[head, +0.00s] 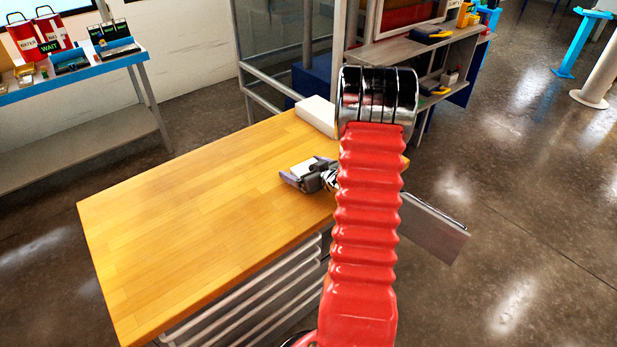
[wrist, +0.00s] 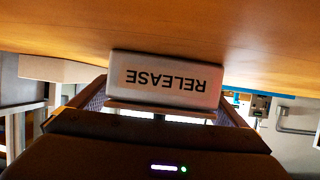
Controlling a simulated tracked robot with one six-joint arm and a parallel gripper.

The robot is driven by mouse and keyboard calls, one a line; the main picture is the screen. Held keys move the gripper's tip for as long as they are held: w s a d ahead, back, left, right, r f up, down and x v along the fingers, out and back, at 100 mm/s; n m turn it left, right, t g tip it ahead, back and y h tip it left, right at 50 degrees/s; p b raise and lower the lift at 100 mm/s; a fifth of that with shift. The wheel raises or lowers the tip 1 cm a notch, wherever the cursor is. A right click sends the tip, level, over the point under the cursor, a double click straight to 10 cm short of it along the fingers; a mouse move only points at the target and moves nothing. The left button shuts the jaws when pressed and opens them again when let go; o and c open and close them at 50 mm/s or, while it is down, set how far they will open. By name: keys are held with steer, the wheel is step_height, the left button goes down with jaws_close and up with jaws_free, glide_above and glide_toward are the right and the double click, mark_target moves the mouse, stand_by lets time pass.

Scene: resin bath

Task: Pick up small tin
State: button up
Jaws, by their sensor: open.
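The small tin (wrist: 165,80) is a pale box with "RELEASE" in dark letters, upside down in the wrist view. It sits against the wooden table top, between the two fingers of my gripper (head: 306,173). In the head view the tin (head: 304,167) shows as a small whitish patch between the fingers. My gripper is open, with a finger on either side of the tin. Whether either finger touches it I cannot tell. My red arm hides part of the wrist in the head view.
A white block (head: 316,115) lies at the table's back edge, beyond my gripper. The left and front of the wooden table (head: 180,230) are clear. A metal-framed enclosure (head: 275,60) stands behind the table. A blue-edged bench (head: 75,80) with bags and boxes is at the left.

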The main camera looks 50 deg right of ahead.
steer(key=shift+c, duration=0.7)
steer(key=c, duration=1.9)
steer(key=shift+r, duration=0.15)
steer(key=shift+c, duration=0.6)
steer(key=shift+d+r, duration=0.1)
steer(key=shift+r, duration=0.05)
steer(key=shift+r, duration=4.85)
